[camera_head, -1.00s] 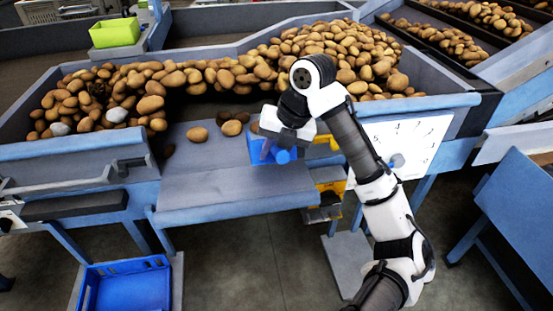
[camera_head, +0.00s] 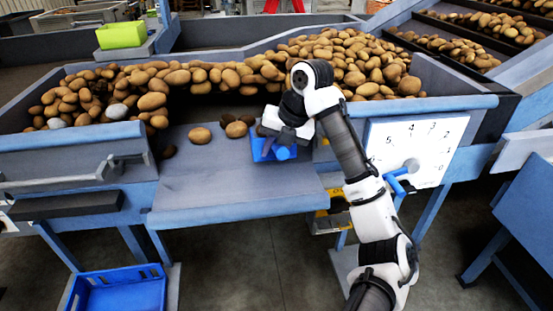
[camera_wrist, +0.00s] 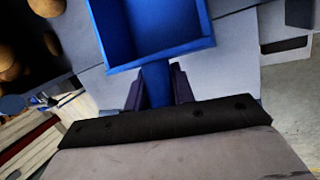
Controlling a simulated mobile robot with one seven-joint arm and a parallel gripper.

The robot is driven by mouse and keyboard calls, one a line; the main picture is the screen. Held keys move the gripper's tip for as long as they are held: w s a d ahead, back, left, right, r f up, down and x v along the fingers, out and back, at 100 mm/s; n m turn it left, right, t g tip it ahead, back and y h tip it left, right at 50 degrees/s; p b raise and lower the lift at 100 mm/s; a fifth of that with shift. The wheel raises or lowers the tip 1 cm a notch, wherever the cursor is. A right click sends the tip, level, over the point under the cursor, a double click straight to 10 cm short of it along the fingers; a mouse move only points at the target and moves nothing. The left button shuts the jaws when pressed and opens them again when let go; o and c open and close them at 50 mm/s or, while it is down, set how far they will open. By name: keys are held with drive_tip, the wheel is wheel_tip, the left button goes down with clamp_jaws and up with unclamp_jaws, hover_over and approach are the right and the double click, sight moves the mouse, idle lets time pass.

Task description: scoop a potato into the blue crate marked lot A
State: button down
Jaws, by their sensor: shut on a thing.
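My gripper (camera_wrist: 158,86) is shut on the handle of a blue scoop (camera_wrist: 176,50), an open box shape. The part of the scoop's inside that shows in the wrist view looks empty. In the head view the scoop (camera_head: 262,154) is over the right part of the grey shelf (camera_head: 220,184), and my arm partly hides it. A few loose potatoes lie on the shelf left of it, one (camera_head: 200,135) apart and another (camera_head: 236,129) close to the scoop. A blue crate (camera_head: 120,296) stands low at the lower left, cut by the frame edge; I see no marking on it.
A long potato heap (camera_head: 330,50) fills the trough behind the shelf. A white dial board (camera_head: 440,145) with a blue lever stands right of my arm. A lime bin (camera_head: 122,35) is at the back left. Floor is open between shelf and crate.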

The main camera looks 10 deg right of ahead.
drive_tip(key=shift+w+f+b, duration=0.4)
drive_tip(key=shift+w+f, duration=0.05)
drive_tip(key=shift+w+r, duration=0.1)
drive_tip(key=shift+w, duration=0.75)
drive_tip(key=shift+t, duration=0.5)
drive_tip(key=shift+w+f, duration=0.25)
drive_tip(key=shift+w, duration=0.75)
drive_tip(key=shift+w+f, duration=0.2)
drive_tip(key=shift+w, duration=0.75)
drive_tip(key=s+t+b, duration=0.1)
drive_tip(key=t+b, duration=0.1)
drive_tip(key=b, duration=0.3)
drive_tip(key=s+f+t+b, duration=0.1)
drive_tip(key=s+t+b, duration=0.1)
drive_tip(key=b, duration=0.4)
drive_tip(key=shift+s+n, duration=0.25)
drive_tip(key=shift+n, duration=0.15)
drive_tip(key=s, duration=0.1)
drive_tip(key=s+r, duration=0.1)
drive_tip(key=s, duration=0.1)
drive_tip(key=shift+s+r, duration=0.1)
drive_tip(key=shift+s, duration=0.1)
drive_tip(key=s+r+p, duration=0.2)
drive_tip(key=s+r, duration=0.1)
drive_tip(key=s, duration=1.2)
drive_tip(key=shift+s+r, duration=0.15)
drive_tip(key=shift+s, duration=0.1)
drive_tip(key=shift+a, duration=0.1)
